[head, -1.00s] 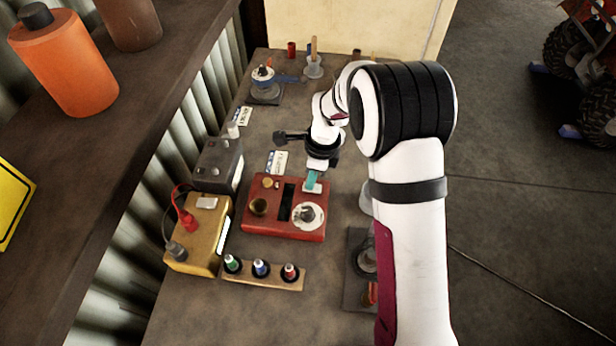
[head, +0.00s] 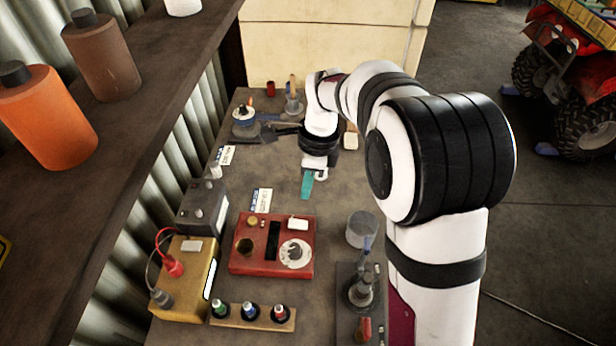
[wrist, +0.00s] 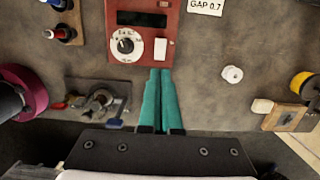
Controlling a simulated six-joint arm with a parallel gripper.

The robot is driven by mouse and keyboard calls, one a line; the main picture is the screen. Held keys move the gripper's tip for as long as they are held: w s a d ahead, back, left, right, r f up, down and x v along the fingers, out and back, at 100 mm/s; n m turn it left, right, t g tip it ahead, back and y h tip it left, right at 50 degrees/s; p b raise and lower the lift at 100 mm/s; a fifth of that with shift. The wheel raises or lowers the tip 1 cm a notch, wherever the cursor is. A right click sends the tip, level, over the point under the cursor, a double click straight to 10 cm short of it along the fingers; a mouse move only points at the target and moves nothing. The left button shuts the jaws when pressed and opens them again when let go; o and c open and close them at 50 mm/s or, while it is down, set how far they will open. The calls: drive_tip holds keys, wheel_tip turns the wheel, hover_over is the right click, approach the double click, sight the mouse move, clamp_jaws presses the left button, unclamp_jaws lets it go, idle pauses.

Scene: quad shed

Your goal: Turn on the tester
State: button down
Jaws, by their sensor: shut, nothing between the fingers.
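The tester appears to be the red box (head: 272,262) on the bench. It has a dark display (head: 273,236), a white dial (head: 295,254) and a white switch (head: 298,223). In the wrist view the display (wrist: 142,18) is dark, and the dial (wrist: 126,46) and switch (wrist: 161,50) are in plain sight. My gripper (head: 306,196) has teal fingers and is shut and empty, apart from the box, at its far side in the head view. In the wrist view the closed fingertips (wrist: 160,72) point towards the switch, just below it in the picture. I cannot tell their height.
A yellow box (head: 190,285) with red and dark leads and a grey box (head: 205,207) stand left. A wooden rack (head: 255,318) of coloured-capped pieces is in front. A card (head: 261,199) lies beyond the tester.

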sight(293, 223)
drive_tip(key=r, duration=0.2)
drive_tip(key=shift+d+r, duration=0.2)
drive_tip(key=shift+r, duration=0.2)
drive_tip(key=a+f, duration=0.1)
drive_tip(key=f, duration=0.3)
drive_tip(key=a+f, duration=0.1)
drive_tip(key=f, duration=0.4)
drive_tip(key=a+f, duration=0.1)
drive_tip(key=f, duration=0.3)
drive_tip(key=shift+a+f, duration=0.15)
drive_tip(key=shift+f, duration=0.25)
drive_tip(key=shift+a+f, duration=0.1)
drive_tip(key=shift+f, duration=0.1)
